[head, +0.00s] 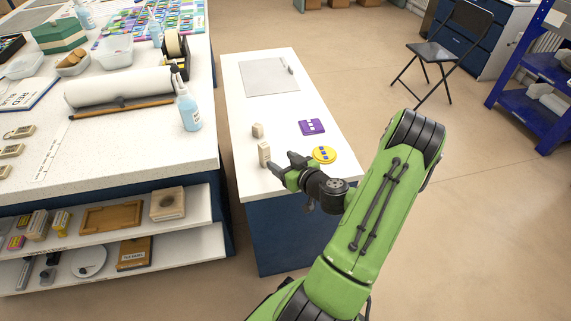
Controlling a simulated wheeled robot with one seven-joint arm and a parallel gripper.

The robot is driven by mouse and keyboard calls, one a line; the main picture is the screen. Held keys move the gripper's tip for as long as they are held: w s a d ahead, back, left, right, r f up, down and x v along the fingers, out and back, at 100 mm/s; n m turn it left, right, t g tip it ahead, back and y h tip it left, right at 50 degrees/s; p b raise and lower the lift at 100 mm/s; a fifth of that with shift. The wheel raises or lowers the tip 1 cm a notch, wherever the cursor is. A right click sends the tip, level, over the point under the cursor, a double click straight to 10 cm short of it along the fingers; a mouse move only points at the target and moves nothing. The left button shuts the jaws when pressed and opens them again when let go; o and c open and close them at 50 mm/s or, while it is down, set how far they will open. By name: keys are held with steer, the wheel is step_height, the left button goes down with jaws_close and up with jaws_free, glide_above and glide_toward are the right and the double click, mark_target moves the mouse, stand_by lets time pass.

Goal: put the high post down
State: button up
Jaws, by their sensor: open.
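The high post (264,152) is a tall beige block. It stands upright near the left edge of the white table (238,90), in the head view. My gripper (279,163) is open, with its dark fingers just right of the post's lower part. I cannot tell whether a finger touches the post or whether the post is partly between the fingers. A shorter beige post (257,130) stands just behind the high post.
A purple tile (312,127) and a yellow disc (324,154) lie right of the posts. A grey sheet (269,77) lies at the table's far end. A worktop with a blue-liquid bottle (188,108) stands left, across a gap. The table's middle is clear.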

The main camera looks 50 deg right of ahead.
steer(key=w+a+r+n+g+y, duration=0.1)
steer(key=a+r+n+g+y, duration=0.25)
steer(key=a, duration=0.65)
steer(key=w+a+r+n+g+y, duration=0.15)
steer(key=a+n+y, duration=0.25)
steer(key=a, duration=0.6)
steer(key=s+a+r+m+g+h, duration=0.1)
steer(key=s+a+r, duration=0.3)
steer(key=s, duration=0.5)
steer(key=s+a+r+m+g+h, duration=0.2)
steer(key=s+a+r+m+h, duration=0.1)
steer(key=s+r, duration=0.5)
steer(key=shift+s+a+m+g, duration=0.3)
steer(key=shift+s+a+m, duration=0.3)
steer(key=shift+s, duration=0.2)
steer(key=shift+h, duration=0.25)
